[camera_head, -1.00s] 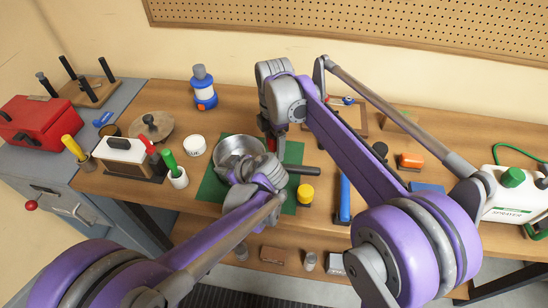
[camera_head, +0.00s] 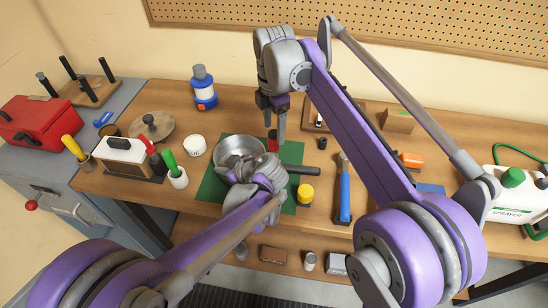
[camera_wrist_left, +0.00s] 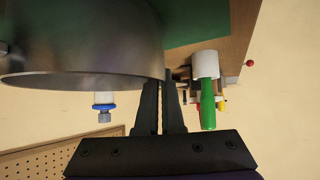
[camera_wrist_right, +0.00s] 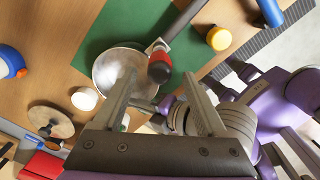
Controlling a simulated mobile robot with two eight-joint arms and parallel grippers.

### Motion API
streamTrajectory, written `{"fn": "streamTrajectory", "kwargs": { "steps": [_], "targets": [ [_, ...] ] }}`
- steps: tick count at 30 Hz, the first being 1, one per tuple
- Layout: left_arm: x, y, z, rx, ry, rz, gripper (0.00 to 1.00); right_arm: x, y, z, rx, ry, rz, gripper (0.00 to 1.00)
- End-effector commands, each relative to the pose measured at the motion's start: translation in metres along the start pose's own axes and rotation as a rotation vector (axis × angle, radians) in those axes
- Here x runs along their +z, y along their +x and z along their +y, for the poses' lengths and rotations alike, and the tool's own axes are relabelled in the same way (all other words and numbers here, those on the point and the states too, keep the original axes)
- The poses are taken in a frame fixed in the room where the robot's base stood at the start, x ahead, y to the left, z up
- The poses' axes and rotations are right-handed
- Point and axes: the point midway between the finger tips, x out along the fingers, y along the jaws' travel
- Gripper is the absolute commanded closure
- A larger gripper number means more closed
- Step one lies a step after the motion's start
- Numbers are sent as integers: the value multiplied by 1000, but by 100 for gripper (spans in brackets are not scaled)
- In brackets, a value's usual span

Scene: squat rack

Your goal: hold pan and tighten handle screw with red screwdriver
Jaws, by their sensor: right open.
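A silver pan (camera_head: 236,147) rests on the green mat (camera_head: 292,152), its dark handle (camera_head: 305,170) pointing right. My left gripper (camera_wrist_left: 163,95) is at the pan's rim, its fingers close together and apparently clamping the pan wall; in the head view my left wrist covers the contact. The red screwdriver (camera_wrist_right: 159,68) stands by the base of the pan handle; its red grip also shows in the head view (camera_head: 272,144). My right gripper (camera_wrist_right: 162,100) is open above the pan, the red grip showing between and beyond its fingers. The screw and screwdriver tip are hidden.
A yellow-lidded jar (camera_head: 305,194) and a blue-handled tool (camera_head: 344,195) stand or lie right of the mat. A white tub (camera_head: 194,146), a green-handled tool in a cup (camera_head: 171,166) and a round wooden lid (camera_head: 152,127) are at left. A blue bottle (camera_head: 203,90) stands behind.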

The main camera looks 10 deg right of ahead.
Motion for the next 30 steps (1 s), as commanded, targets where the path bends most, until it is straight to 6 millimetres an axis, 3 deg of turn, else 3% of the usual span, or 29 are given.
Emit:
{"fn": "streamTrajectory", "kwargs": {
  "steps": [5, 12, 18, 22, 29, 30],
  "targets": [
    [0, 0, 0, 0, 0, 1, 100, 0, 0, 0, 0, 0, 0, 26],
    [0, 0, 0, 0, 0, 0, 61, 0, 0, 0, 0, 0, 0, 26],
    [0, 0, 0, 0, 0, 0, 61, 0, 0, 0, 0, 0, 0, 26],
    [0, 0, 0, 0, 0, 0, 37, 0, 0, 0, 0, 0, 0, 26],
    [0, 0, 0, 0, 0, 0, 36, 0, 0, 0, 0, 0, 0, 26],
    [0, 0, 0, 0, 0, 0, 29, 0, 0, 0, 0, 0, 0, 26]
  ]
}}
